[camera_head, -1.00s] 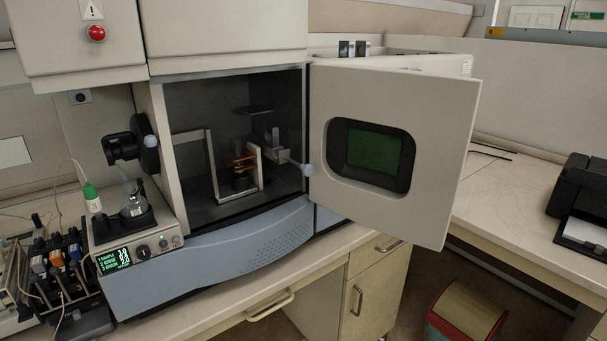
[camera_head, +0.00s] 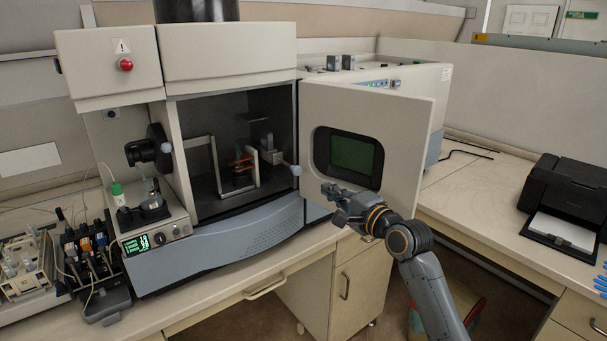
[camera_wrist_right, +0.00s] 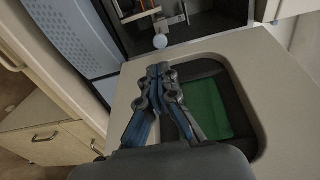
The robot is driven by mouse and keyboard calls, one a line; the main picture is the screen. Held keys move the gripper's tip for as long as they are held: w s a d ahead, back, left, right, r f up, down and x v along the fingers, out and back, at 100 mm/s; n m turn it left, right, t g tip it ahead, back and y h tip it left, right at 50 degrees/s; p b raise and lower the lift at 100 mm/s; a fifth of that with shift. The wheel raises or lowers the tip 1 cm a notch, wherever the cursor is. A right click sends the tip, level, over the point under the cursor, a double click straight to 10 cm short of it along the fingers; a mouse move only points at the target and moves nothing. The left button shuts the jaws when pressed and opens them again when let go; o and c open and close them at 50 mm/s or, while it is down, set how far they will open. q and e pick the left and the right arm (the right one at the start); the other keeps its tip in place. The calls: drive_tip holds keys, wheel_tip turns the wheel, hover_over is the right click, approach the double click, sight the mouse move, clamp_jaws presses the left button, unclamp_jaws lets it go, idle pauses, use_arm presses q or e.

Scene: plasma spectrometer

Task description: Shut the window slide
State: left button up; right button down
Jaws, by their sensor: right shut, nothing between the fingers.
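The pale door panel (camera_head: 403,117) of the spectrometer stands swung open to the right of its dark chamber (camera_head: 203,120). It carries a dark-framed window with a green pane (camera_head: 352,154), and I cannot tell a separate slide on it. The panel (camera_wrist_right: 262,55) and green pane (camera_wrist_right: 208,108) also show in the right wrist view. My right gripper (camera_head: 330,196) is shut and empty in front of the panel's lower part, just below the window. Contact cannot be told. My left gripper is out of view.
A pale round knob (camera_head: 296,170) sits at the chamber's right edge. Inside the chamber is a metal bracket with a copper coil (camera_head: 243,160). A black printer (camera_head: 568,190) stands on the right bench. Vials and tubing crowd the left bench. Cabinets are below.

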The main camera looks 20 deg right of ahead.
sight(299, 172)
drive_tip(key=p+x, duration=0.2)
drive_tip(key=x, duration=0.8)
drive_tip(key=shift+w+a, duration=0.1)
drive_tip(key=shift+w, duration=0.25)
